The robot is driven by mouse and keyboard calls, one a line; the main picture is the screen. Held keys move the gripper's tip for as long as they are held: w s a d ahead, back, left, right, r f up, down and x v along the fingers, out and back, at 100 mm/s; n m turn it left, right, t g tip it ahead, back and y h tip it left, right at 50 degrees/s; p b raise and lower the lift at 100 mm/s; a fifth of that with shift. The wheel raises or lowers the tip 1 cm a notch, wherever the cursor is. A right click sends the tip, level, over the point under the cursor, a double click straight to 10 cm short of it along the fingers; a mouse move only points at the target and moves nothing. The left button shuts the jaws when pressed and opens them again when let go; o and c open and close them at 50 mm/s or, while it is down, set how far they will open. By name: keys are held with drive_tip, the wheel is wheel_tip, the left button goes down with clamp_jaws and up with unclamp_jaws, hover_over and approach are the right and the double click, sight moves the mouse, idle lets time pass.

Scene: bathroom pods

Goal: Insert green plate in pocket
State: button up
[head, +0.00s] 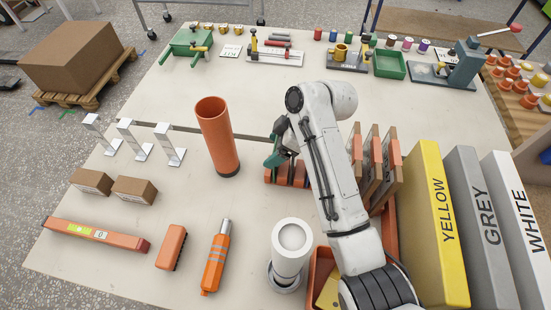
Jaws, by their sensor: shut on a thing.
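My gripper (283,146) reaches down left of my arm, just right of the orange tube. It is shut on the green plate (273,161), a small dark green piece seen partly edge-on. The plate is at the upper left of a low orange slotted block (298,180), which looks like the pocket holder. My forearm covers the block's right part. I cannot tell whether the plate touches the block or is in a slot. The fingertips are small and dark here.
An orange tube (217,135) stands upright close left of my gripper. A white cylinder (290,250) stands in front. Brown and orange panels (373,165) and yellow, grey and white slabs (438,225) stand at right. Several tools lie at front left. The table's middle strip is free.

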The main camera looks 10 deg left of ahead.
drive_tip(key=c, duration=0.4)
drive_tip(key=shift+r+p, duration=1.8)
drive_tip(key=shift+r, duration=1.25)
drive_tip(key=shift+f, duration=0.1)
drive_tip(key=f, duration=0.1)
drive_tip(key=f+b, duration=0.1)
drive_tip(key=f, duration=0.1)
drive_tip(key=f+b, duration=0.1)
drive_tip(key=shift+d+f, duration=0.35)
